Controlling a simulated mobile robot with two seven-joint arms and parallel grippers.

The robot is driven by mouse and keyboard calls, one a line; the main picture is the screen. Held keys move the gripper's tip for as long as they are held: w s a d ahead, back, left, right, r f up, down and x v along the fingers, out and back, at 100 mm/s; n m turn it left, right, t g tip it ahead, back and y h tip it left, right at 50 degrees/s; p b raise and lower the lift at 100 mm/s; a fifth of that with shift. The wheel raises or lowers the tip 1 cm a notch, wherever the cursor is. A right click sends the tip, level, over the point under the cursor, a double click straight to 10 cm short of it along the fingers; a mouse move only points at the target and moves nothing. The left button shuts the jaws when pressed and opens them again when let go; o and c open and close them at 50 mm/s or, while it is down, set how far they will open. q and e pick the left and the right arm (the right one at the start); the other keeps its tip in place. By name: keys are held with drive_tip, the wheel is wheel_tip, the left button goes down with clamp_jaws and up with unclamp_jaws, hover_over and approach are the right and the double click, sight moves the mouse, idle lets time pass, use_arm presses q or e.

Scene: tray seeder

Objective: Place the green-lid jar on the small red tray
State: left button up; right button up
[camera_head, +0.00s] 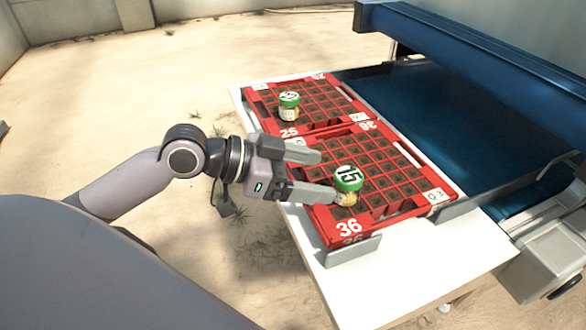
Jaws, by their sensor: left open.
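A glass jar with a green lid marked 15 (347,185) stands upright on the nearer, larger red tray marked 36 (349,228). A second green-lid jar (289,107) stands upright on the farther, smaller red tray marked 25 (289,132). My left gripper (327,177) reaches in from the left, open, its fingers pointing right over the nearer tray's left side. Its lower fingertip is at the left side of the nearer jar; I cannot tell whether they touch. Nothing is held between the fingers. My right gripper is not in view.
Both trays have many dark soil cells and lie on a white table (400,270). A grey bracket (352,250) stands at the nearer tray's front edge. A blue conveyor belt (440,115) under a blue beam (480,65) is on the right. The table's front is clear.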

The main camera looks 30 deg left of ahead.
use_arm(q)
drive_tip(key=shift+v, duration=1.55)
